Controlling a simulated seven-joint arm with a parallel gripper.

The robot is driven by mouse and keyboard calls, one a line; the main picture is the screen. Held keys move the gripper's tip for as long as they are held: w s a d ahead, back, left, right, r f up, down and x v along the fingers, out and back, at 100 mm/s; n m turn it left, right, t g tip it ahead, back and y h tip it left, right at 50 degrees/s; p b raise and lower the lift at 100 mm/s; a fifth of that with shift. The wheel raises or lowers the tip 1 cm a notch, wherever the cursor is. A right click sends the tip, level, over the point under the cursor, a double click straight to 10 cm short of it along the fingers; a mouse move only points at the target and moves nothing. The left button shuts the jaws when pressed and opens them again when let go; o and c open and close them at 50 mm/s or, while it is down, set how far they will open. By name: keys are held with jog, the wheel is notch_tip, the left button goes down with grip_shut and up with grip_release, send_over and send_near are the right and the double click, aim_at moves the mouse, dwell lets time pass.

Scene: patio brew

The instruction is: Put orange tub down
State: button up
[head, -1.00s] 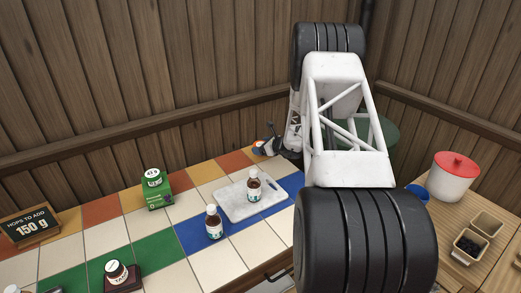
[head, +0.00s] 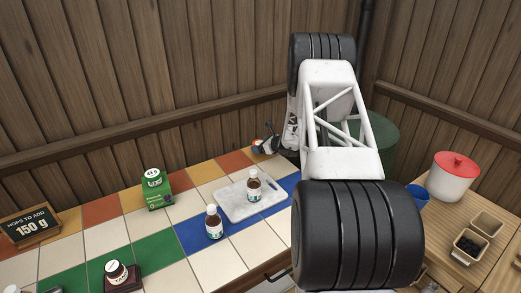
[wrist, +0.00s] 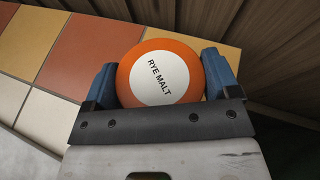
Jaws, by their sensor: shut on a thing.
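The orange tub (wrist: 188,55) shows from above in the wrist view, with a round white label reading "RYE MALT" on its lid. My gripper (wrist: 160,82) is shut on it, one blue finger on each side. The tub is over or at the back edge of the tiled counter, beside the orange and yellow tiles; I cannot tell whether its base touches. In the head view my gripper (head: 262,143) is small near the wooden wall, and only a bit of orange shows at its fingers. My arm covers much of the right side there.
The tiled counter (head: 205,263) holds a green box (head: 155,194), a grey board (head: 238,209) with a brown bottle (head: 254,187) on it, and another bottle (head: 213,224) in front. A sign (head: 31,226) stands at left. A red-lidded pot (head: 452,181) stands on the wooden table at right.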

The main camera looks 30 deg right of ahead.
jog(key=shift+f, duration=1.1)
jog(key=shift+f, duration=0.15)
jog(key=o, duration=0.8)
jog(key=shift+v, duration=0.9)
jog(key=v, duration=1)
jog(key=shift+s+r, duration=0.1)
jog(key=shift+r, duration=0.15)
